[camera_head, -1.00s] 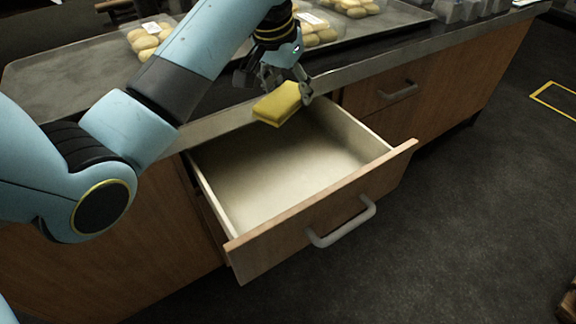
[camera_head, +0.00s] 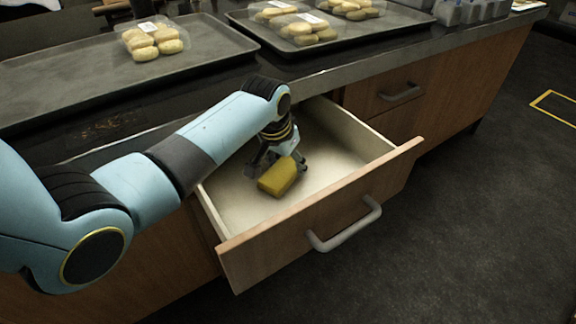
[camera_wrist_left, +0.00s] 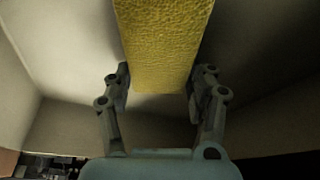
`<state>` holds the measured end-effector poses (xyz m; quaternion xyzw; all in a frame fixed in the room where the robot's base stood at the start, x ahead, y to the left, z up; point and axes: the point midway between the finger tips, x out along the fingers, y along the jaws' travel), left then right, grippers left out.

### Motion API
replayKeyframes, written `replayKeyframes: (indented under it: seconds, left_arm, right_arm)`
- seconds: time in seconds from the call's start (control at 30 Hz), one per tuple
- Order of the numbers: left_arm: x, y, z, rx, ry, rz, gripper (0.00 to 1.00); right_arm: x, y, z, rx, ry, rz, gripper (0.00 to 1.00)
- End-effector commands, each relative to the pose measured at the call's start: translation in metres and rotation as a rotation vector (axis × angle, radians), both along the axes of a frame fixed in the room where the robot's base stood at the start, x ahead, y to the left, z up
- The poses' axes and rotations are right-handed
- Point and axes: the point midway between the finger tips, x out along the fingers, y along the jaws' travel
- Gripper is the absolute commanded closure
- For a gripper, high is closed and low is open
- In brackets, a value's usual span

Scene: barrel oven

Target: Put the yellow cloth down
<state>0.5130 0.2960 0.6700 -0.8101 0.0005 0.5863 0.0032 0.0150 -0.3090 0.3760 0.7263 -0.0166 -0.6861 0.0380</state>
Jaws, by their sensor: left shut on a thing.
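The yellow cloth (camera_head: 279,177) is a folded, block-like piece inside the open drawer (camera_head: 235,212). My left gripper (camera_head: 277,160) reaches down into the drawer and is shut on the cloth. In the left wrist view the cloth (camera_wrist_left: 165,45) sits between the two fingers of the gripper (camera_wrist_left: 160,88), with the pale drawer interior around it. I cannot tell whether the cloth touches the drawer floor. The right gripper does not show.
The drawer's front panel and grey handle (camera_head: 345,226) stand out from the wooden cabinet. On the counter above are a dark tray (camera_head: 90,85) and another tray (camera_head: 385,40) with packs of buns (camera_head: 152,40). The drawer holds nothing else visible.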

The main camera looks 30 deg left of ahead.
Motion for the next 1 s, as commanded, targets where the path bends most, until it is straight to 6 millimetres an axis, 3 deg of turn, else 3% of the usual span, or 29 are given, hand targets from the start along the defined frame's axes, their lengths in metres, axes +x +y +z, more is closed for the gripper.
replayKeyframes:
  seconds: [0.37,0.4,0.57,0.87,1.0]
  left_arm:
    - [0.001,0.0,-0.006,0.0,-0.001,0.0,0.85]
    - [0.001,0.0,-0.006,0.0,-0.001,0.0,0.4]
    - [0.0,0.0,-0.006,0.0,-0.001,0.0,0.2]
    - [0.001,0.0,-0.004,0.0,-0.002,0.0,0.2]
    - [-0.003,0.0,0.012,0.001,-0.004,0.0,0.2]
  right_arm:
    - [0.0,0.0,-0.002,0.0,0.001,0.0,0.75]
    - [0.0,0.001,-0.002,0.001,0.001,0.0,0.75]
    - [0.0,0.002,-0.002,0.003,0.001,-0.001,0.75]
    - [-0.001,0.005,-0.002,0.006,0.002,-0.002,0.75]
    - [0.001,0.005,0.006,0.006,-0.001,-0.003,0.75]
